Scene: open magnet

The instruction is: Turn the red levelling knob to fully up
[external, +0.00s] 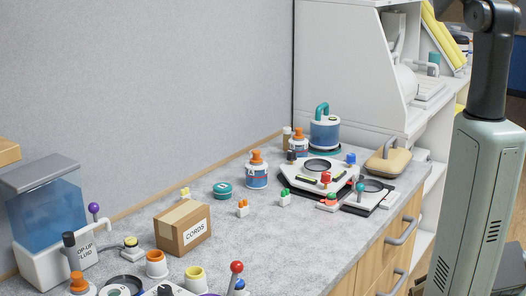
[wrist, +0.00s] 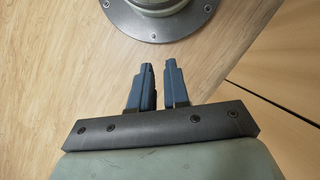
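A red knob (external: 325,178) stands on the front of a white angular device (external: 316,190) with a dark round top, toward the far end of the grey counter. I cannot read its setting at this size. Another red ball knob (external: 236,267) sits on a short stalk at the near edge of the counter. My gripper (wrist: 155,76) shows in the wrist view, its two blue fingers apart with nothing between them. It points at a wooden floor, away from the counter, and touches neither knob. My gripper is out of sight in the external view.
A cardboard box (external: 183,227), a blue tank (external: 47,205), a teal-handled jar (external: 324,128) and several small coloured pieces crowd the counter. The wrist view shows a round grey metal base (wrist: 158,18).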

